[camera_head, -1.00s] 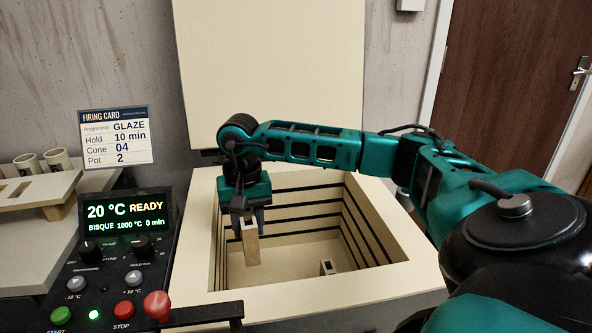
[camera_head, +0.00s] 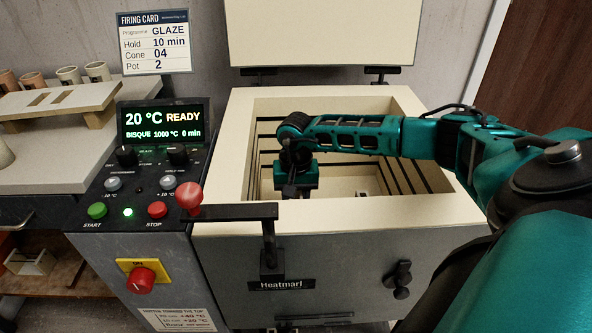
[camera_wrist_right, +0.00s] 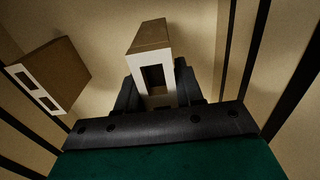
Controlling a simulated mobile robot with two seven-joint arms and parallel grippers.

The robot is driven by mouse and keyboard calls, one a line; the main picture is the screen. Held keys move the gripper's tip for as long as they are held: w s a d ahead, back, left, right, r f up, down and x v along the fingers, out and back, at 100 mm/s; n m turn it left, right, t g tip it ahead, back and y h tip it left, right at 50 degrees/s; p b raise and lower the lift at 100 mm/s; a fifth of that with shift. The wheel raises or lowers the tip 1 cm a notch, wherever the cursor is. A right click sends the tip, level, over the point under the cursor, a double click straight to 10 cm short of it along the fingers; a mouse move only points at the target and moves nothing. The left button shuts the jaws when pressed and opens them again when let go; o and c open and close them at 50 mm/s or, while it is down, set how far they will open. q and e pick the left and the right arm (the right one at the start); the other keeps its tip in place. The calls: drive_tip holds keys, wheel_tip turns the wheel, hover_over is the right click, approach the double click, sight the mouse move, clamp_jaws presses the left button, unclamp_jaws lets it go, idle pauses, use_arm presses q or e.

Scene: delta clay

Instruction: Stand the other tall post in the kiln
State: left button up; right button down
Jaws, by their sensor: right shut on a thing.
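The kiln (camera_head: 240,140) stands open with its lid (camera_head: 325,30) raised behind it. My right gripper (camera_wrist_right: 155,95) is down inside the chamber, shut on a tall tan post (camera_wrist_right: 151,38) with a pale, hollow end. In the head view the front rim hides its fingertips and the held post. A second post (camera_wrist_right: 48,75) is to the left in the wrist view, apart from the held one. A small part of a post (camera_head: 360,193) shows just above the front rim in the head view. I cannot tell whether the held post touches the floor. My left gripper is not in view.
Dark grooves line the kiln walls around the gripper (camera_wrist_right: 256,50). The control panel (camera_head: 150,170) with a red knob stands left of the kiln. A shelf with several cups (camera_head: 68,76) is at the far left, beside the firing card (camera_head: 154,42).

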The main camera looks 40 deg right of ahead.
drive_tip(key=shift+f, duration=0.4)
use_arm(q)
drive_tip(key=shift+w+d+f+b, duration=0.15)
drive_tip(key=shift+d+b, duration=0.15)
drive_tip(key=shift+b, duration=0.2)
use_arm(e)
drive_tip(key=shift+f, duration=1.65)
drive_tip(key=shift+f, duration=0.2)
drive_tip(key=c, duration=0.7)
unclamp_jaws()
drive_tip(key=shift+r, duration=0.15)
drive_tip(key=shift+r, duration=0.35)
use_arm(q)
drive_tip(key=p, duration=0.1)
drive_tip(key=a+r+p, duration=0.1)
drive_tip(key=p, duration=0.1)
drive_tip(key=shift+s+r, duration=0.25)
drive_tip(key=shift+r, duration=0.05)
use_arm(e)
wheel_tip(320, 180, up, 11)
drive_tip(key=shift+r, duration=0.2)
